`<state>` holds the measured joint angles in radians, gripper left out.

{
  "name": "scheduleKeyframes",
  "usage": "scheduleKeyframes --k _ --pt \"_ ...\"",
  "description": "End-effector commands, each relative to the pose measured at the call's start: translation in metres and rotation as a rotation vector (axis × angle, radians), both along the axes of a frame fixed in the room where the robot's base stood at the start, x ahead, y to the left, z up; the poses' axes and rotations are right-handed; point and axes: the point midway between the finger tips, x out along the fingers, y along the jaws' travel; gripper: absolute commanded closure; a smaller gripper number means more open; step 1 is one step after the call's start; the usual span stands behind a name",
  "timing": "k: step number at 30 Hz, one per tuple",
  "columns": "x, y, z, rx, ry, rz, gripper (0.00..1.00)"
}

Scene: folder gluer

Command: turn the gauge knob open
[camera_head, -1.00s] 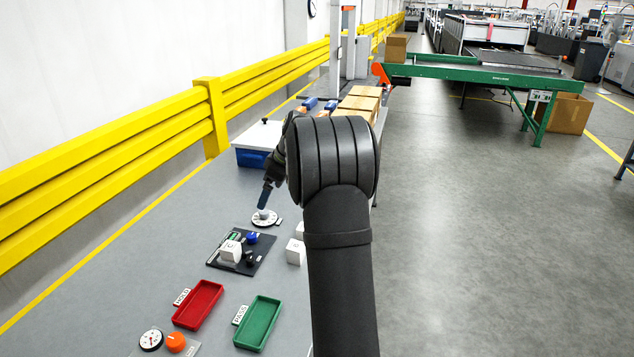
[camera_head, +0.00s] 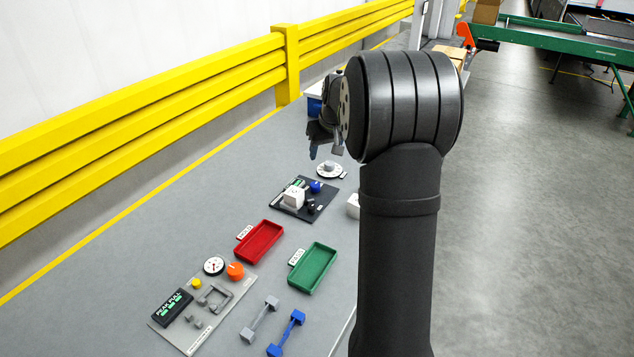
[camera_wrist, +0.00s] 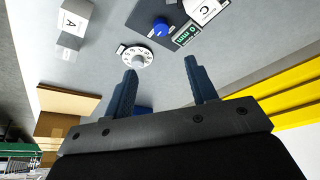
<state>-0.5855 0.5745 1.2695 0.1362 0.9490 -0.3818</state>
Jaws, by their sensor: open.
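An orange knob (camera_head: 235,271) sits beside a round white gauge (camera_head: 214,266) on a grey panel (camera_head: 222,320) at the lower left of the head view. My gripper (camera_head: 325,151) is well beyond it up the table, above a white dial with a grey knob (camera_head: 329,170), and is partly hidden by my arm. In the wrist view my gripper (camera_wrist: 160,68) is open with nothing between its blue fingers. The white dial (camera_wrist: 137,58) shows past the fingertips, apart from them. The orange knob and gauge are not in the wrist view.
Between my gripper and the gauge panel lie a black board (camera_head: 318,205) with a white cube (camera_head: 293,196) and blue knob, a red tray (camera_head: 260,241) and a green tray (camera_head: 312,268). Grey (camera_head: 259,320) and blue (camera_head: 286,334) dumbbell-shaped parts lie nearby. A yellow rail runs behind.

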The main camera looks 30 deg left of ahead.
Motion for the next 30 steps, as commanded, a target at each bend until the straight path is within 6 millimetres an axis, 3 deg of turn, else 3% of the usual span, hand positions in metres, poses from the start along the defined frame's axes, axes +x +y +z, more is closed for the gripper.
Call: scheduleKeyframes --k 7,11,30 --pt "-0.009 0.006 -0.002 0.019 -0.012 -0.119 0.48" --pt "-0.006 0.009 -0.014 0.019 -0.012 -0.123 0.48" --pt "0.029 0.043 -0.131 0.019 -0.011 -0.121 0.48"
